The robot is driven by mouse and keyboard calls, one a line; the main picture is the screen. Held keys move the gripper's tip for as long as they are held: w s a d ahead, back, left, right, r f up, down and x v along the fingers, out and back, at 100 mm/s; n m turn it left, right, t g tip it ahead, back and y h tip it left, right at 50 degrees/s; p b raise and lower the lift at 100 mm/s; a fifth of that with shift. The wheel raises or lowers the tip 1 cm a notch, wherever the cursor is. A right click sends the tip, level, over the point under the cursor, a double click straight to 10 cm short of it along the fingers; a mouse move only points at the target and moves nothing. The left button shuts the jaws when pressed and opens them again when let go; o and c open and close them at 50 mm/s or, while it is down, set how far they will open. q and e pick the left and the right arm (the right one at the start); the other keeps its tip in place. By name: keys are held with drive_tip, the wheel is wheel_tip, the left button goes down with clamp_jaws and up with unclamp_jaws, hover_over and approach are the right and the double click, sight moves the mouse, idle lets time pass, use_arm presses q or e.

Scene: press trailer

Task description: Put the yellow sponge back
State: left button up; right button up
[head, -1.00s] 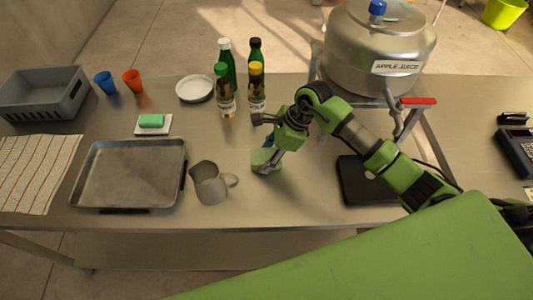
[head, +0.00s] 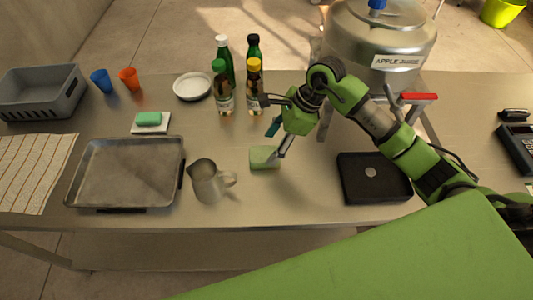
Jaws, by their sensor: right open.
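A small pale yellow-green block, likely the yellow sponge (head: 264,157), lies on the steel table to the right of the metal pitcher. My right gripper (head: 278,137) is open just above and behind it. One finger comes down close to the block's right end; I cannot tell whether it touches. The other finger, teal-tipped, is clear of the block. A green sponge (head: 149,118) rests on a small white dish (head: 139,128) at the left. My left gripper is not in view.
The metal pitcher (head: 206,182) and baking tray (head: 125,172) stand left of the block. Several bottles (head: 223,88) and a white plate (head: 192,87) stand behind. A black tray (head: 372,190) lies to the right, below the juice tank (head: 375,50). Bare table lies in front of the block.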

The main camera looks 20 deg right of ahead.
drive_tip(key=b+v, duration=0.1)
drive_tip(key=v, duration=0.5)
drive_tip(key=shift+d+r, duration=0.2)
drive_tip(key=shift+r, duration=0.15)
drive_tip(key=shift+s, duration=0.15)
